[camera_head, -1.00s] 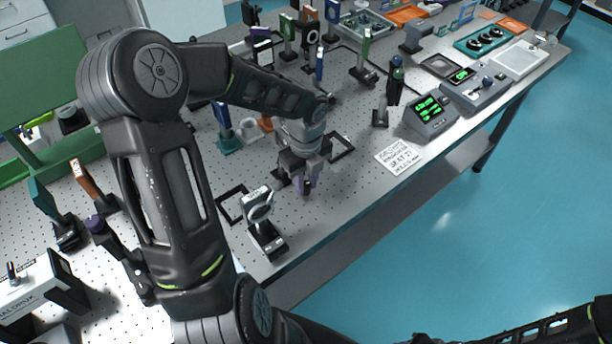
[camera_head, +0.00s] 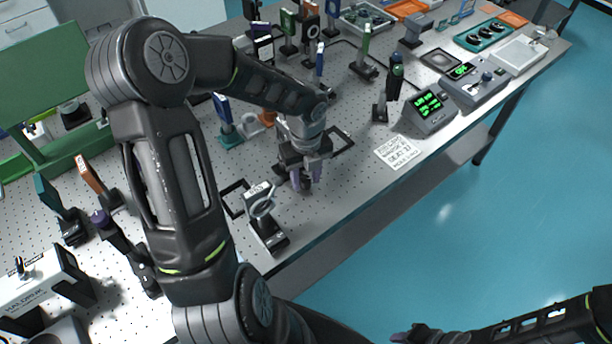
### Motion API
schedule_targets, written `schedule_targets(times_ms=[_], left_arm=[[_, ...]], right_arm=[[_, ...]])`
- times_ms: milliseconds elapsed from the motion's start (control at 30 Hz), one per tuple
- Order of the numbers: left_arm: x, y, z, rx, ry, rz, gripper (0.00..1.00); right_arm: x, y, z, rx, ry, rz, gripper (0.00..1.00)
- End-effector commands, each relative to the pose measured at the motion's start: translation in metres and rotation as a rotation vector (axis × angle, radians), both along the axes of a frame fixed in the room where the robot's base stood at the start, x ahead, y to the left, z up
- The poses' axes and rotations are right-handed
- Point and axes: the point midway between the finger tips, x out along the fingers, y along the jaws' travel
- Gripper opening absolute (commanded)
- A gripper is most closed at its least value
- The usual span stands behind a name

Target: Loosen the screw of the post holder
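My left gripper (camera_head: 305,182) points down over the middle of the perforated table. Its two purple fingers are apart. A small dark part shows by the fingers, but I cannot tell what it is or whether they touch it. A ring-shaped optic on a black post holder (camera_head: 266,222) stands just in front and to the left of the gripper, near the table's front edge. Its screw is too small to make out. My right gripper (camera_head: 408,336) is at the bottom edge, away from the table. It is mostly cut off, with some purple showing.
A printed card (camera_head: 398,151) lies to the right of the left gripper, before a green-lit display box (camera_head: 430,110). Dark frame outlines (camera_head: 342,141) lie nearby. Several post-mounted optics stand behind, including a green one (camera_head: 365,50).

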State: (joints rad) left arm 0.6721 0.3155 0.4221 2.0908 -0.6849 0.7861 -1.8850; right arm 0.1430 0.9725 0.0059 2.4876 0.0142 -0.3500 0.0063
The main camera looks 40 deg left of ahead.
Motion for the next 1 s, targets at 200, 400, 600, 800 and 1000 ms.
schedule_targets(times_ms=[200,400,600,800,1000], left_arm=[[0.0,0.0,0.0,0.0,0.0,0.001,0.46],[0.0,0.0,0.004,0.0,-0.001,0.001,0.46],[0.001,0.0,0.028,0.003,-0.004,0.001,0.46],[0.001,0.0,0.06,0.002,-0.005,0.001,0.46],[0.0,0.0,0.077,0.001,-0.001,0.0,0.46]], right_arm=[[0.0,0.0,0.0,0.0,0.0,0.0,0.36],[0.0,0.0,0.0,0.0,0.0,0.0,0.36],[0.0,0.0,-0.001,0.0,0.0,0.0,0.36],[0.0,0.0,-0.003,0.001,-0.001,0.001,0.36],[0.0,0.001,-0.004,0.001,-0.001,0.001,0.36]])
